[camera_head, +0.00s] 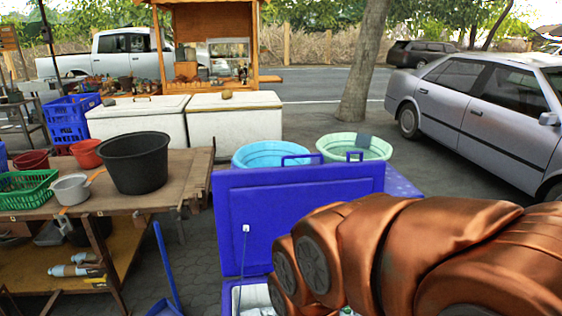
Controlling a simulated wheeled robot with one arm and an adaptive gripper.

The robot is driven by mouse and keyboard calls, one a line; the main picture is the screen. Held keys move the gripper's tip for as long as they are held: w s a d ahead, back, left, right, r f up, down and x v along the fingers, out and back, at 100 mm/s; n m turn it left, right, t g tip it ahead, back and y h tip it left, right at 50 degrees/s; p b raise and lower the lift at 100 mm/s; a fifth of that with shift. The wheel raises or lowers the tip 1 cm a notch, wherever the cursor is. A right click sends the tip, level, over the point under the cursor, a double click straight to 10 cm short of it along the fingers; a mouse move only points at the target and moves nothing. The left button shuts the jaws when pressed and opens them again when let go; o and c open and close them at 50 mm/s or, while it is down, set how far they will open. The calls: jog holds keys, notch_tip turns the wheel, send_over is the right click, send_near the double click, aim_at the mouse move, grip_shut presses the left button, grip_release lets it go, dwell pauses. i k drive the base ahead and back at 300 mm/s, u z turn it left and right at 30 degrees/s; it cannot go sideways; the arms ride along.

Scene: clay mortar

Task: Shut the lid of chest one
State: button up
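A blue chest (228,300) stands low in front of me, with a white inner rim. Its blue lid (290,205) is open and stands upright, its inner panel facing me. Some pale contents show inside the chest at the bottom edge, too cut off to make out. My copper-coloured arm (430,250) reaches in from the right and covers the right part of the chest and the lid's lower right. My gripper is not visible in this view. I cannot tell whether the arm touches the lid.
A wooden table (185,190) with a black tub (135,162), a green basket (25,188) and a pot (70,190) stands at the left. Blue (270,155) and green (355,146) tubs stand behind the lid. White chests (235,120) and parked cars are farther back.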

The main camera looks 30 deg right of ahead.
aim_at(268, 202)
jog(key=u, duration=1.7)
jog(key=k, duration=0.7)
jog(key=z, duration=1.1)
jog(key=i, duration=0.5)
